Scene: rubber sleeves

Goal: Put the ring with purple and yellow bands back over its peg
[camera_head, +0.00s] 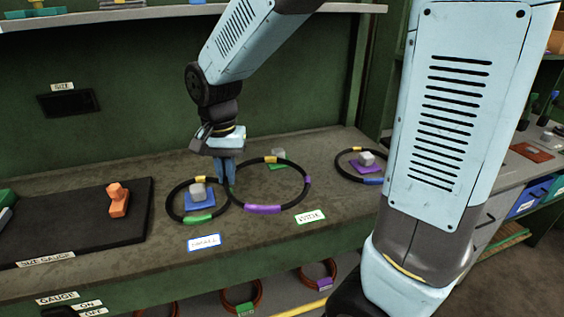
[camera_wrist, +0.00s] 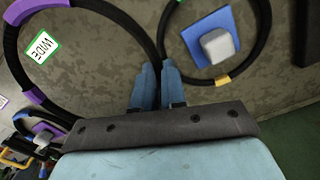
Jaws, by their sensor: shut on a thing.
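The large black ring (camera_head: 262,209) has two purple bands and a yellow band. It also shows in the wrist view (camera_wrist: 30,97), where its rim runs to my fingers. My gripper (camera_head: 229,182) points down and is shut on a black stretch of its left rim; the fingers also show in the wrist view (camera_wrist: 158,75). A grey peg on a green base (camera_head: 279,153) is by the ring's far rim, near the yellow band. The rim crosses in front of it, and I cannot tell whether the ring is around it or how high the ring is held.
Close left, a smaller ring with green and yellow bands (camera_head: 200,218) surrounds a peg on a blue base (camera_head: 198,191). At right, another ring (camera_head: 373,182) surrounds a peg on a purple base (camera_head: 366,159). A black mat (camera_head: 70,225) holds an orange block (camera_head: 118,200). A shelf overhangs the back.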

